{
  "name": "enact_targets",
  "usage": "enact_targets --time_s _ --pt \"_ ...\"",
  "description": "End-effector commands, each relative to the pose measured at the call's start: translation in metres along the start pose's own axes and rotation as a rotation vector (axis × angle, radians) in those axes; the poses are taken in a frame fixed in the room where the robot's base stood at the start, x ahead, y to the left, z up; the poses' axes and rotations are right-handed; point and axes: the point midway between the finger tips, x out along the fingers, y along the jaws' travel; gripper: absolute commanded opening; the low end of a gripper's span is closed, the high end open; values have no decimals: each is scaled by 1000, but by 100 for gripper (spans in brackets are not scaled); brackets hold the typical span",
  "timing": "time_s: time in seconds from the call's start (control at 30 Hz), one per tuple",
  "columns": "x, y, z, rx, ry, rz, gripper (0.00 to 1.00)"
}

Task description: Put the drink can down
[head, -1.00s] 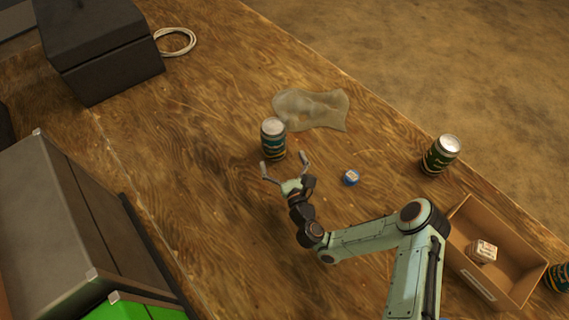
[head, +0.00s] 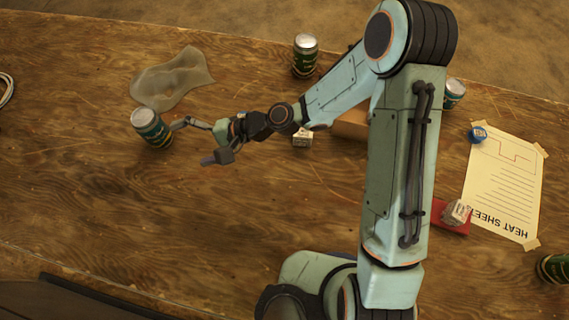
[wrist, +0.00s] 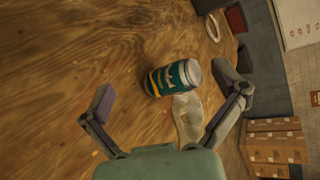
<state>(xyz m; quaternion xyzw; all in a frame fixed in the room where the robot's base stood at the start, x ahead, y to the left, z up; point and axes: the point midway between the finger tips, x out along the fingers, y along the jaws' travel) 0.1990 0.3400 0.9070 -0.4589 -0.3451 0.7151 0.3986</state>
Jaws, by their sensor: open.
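A teal-green drink can (head: 152,128) with a yellow band and silver top stands upright on the wooden table. It also shows in the wrist view (wrist: 172,78), ahead of the spread fingers. My gripper (head: 193,142) is open and empty, just right of the can in the head view. One finger points close to the can's side; I cannot tell whether it touches. The other finger is lower and clear of it.
Other cans stand at the back (head: 305,56), behind my arm (head: 453,93) and at the right edge (head: 553,268). A crumpled cloth (head: 172,78) lies behind the near can. A cardboard box (head: 350,125) is mostly hidden by my arm. A heat sheet (head: 505,185) lies right.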

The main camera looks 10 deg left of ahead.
Motion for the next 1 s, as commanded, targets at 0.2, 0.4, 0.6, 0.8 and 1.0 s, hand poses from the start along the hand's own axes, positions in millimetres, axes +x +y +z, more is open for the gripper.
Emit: enact_targets --time_s 0.2,0.4,0.6,0.8,1.0 --pt "-125 29 10 -336 124 540 96" --pt "-244 51 61 -336 243 920 96" --pt "-299 67 123 -224 304 1053 96" --pt "-308 73 145 -179 315 1070 96" --pt "-308 73 145 -179 313 1070 96"
